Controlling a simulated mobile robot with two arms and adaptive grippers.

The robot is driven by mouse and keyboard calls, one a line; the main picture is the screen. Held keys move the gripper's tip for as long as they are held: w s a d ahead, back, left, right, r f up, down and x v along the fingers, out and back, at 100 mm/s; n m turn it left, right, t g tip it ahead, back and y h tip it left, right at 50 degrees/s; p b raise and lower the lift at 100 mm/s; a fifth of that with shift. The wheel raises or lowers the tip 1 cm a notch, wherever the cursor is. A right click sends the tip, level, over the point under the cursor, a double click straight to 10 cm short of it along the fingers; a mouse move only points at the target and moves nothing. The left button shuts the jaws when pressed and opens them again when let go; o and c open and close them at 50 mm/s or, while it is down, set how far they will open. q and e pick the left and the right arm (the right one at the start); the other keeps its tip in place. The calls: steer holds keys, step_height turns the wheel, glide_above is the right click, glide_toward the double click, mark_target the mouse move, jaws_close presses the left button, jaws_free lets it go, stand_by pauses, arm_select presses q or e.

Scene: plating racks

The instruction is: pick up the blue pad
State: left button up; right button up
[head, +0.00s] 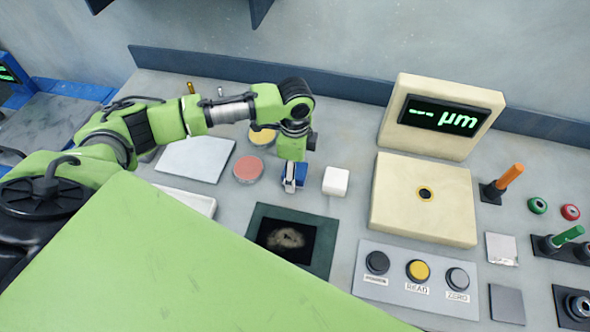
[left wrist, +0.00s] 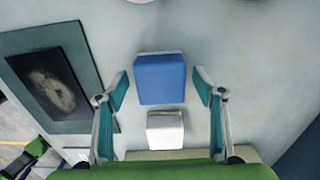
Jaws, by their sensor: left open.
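The blue pad (left wrist: 160,80) is a small blue block on the grey bench. In the left wrist view it lies between the two spread fingers of my left gripper (left wrist: 160,88), with a gap on each side. In the head view the blue pad (head: 299,170) shows only in part, behind my left gripper (head: 290,186), which points down over it. The gripper is open and holds nothing. A white block (left wrist: 165,130) sits right beside the pad; the head view shows it (head: 336,181) just to the pad's right. My right gripper is not in view.
A dark framed panel (head: 260,222) lies in front of the pad. Red (head: 248,169) and yellow (head: 262,137) round dishes sit to its left. A cream gauge block (head: 425,227) with a display and a button panel (head: 370,290) stand to the right.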

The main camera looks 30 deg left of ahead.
arm_select(q)
steer(key=shift+f, duration=0.15)
steer(key=c, duration=1.2)
